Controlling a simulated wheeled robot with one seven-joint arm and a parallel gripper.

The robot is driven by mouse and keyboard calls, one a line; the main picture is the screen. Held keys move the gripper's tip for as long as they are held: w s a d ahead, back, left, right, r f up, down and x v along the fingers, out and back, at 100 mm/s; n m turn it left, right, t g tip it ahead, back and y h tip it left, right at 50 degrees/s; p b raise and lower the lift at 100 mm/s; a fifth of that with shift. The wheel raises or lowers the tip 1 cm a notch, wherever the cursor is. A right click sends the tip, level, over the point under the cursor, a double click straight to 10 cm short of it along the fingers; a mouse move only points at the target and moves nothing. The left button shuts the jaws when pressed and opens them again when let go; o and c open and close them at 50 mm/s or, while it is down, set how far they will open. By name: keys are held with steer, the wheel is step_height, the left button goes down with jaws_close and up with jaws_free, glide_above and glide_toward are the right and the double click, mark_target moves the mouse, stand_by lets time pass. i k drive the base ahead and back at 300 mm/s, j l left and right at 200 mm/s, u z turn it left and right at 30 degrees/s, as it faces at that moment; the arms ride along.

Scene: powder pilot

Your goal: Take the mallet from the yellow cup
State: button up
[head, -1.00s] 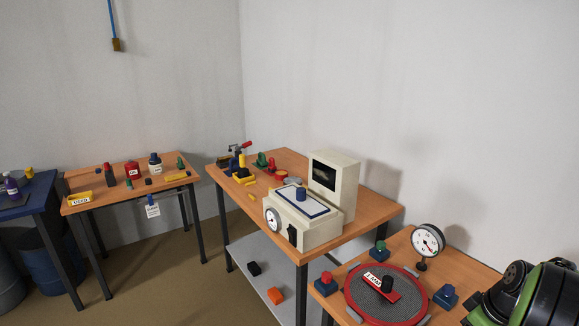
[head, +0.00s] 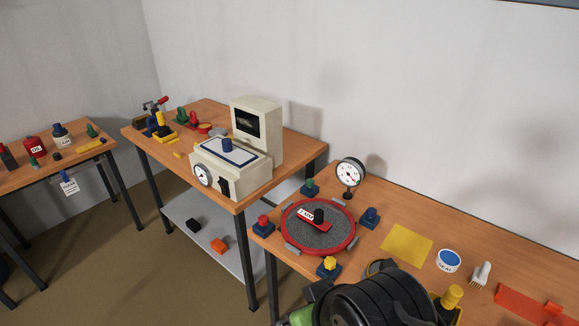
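I cannot make out a mallet or a yellow cup for certain. A yellow upright piece on a yellow base (head: 164,131) stands at the left end of the middle table; it is too small to tell what it is. A yellow cylinder-topped object (head: 452,297) stands on the near bench at the bottom right, partly hidden behind dark rounded parts of my own arm. My gripper's fingers do not show.
The near bench (head: 385,198) holds a red-rimmed round sieve (head: 345,243), a dial gauge (head: 350,173), several coloured knobs, a yellow sheet (head: 407,244), a white-and-blue tub (head: 448,261), a brush (head: 480,274) and a red tray (head: 523,305). A cream machine (head: 256,125) stands on the middle table.

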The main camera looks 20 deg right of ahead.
mark_target(444, 306)
steer(key=l+z, duration=0.2)
steer(key=z, duration=1.95)
